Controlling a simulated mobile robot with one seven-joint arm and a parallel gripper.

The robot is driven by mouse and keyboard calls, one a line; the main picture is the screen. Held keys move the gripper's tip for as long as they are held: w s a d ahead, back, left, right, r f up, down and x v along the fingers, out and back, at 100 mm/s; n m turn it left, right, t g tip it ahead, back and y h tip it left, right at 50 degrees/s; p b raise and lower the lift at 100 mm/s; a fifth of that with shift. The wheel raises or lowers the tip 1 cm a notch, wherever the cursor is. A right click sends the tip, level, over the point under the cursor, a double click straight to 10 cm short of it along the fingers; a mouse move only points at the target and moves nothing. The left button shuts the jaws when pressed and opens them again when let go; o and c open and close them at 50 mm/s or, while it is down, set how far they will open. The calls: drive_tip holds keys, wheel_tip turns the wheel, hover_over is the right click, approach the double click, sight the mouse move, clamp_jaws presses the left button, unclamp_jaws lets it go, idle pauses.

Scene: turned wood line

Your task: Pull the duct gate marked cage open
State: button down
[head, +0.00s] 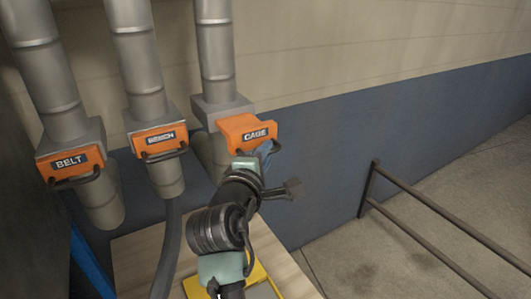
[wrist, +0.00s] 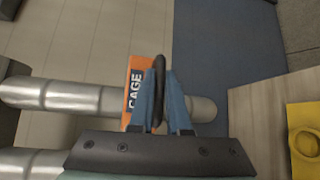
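The orange gate marked CAGE (head: 246,131) is on the rightmost grey duct in the head view. It stands out from its housing (head: 222,105), with its flat top showing, unlike the two gates to its left. In the wrist view the CAGE plate (wrist: 136,94) is beside my fingers. My gripper (head: 265,150) is at the gate's dark handle (wrist: 159,88). In the wrist view its blue fingers (wrist: 161,100) lie close on both sides of the handle and look shut on it. My wrist hides part of the handle in the head view.
Gates marked BELT (head: 70,161) and BENCH (head: 160,140) sit flush in their housings at left. A wooden surface (head: 130,258) with a yellow item (head: 258,275) lies below my arm. A dark railing (head: 420,197) stands at right, with open floor around it.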

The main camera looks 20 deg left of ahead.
drive_tip(key=c, duration=0.9)
unclamp_jaws()
drive_tip(key=shift+d+f, duration=0.1)
drive_tip(key=shift+d, duration=0.1)
drive_tip(key=shift+a, duration=0.1)
drive_tip(key=s+r+b, duration=0.2)
drive_tip(key=s+b, duration=0.1)
drive_tip(key=s, duration=0.9)
drive_tip(key=shift+s+b, duration=0.35)
drive_tip(key=shift+s, duration=0.05)
drive_tip(key=s+d+r+m+t, duration=0.3)
drive_tip(key=r+m, duration=0.3)
drive_tip(key=r, duration=0.3)
drive_tip(key=s+d+r+m+t, duration=0.4)
drive_tip(key=d+r+m, duration=0.2)
drive_tip(key=r, duration=0.3)
drive_tip(key=s+d+r+m+t, duration=0.3)
drive_tip(key=d+r+m+t, duration=0.1)
drive_tip(key=r+m, duration=0.3)
wheel_tip(320, 180, up, 3)
drive_tip(key=shift+s+d+f+m, duration=0.15)
drive_tip(key=shift+d+f+m, duration=0.05)
drive_tip(key=shift+m, duration=0.1)
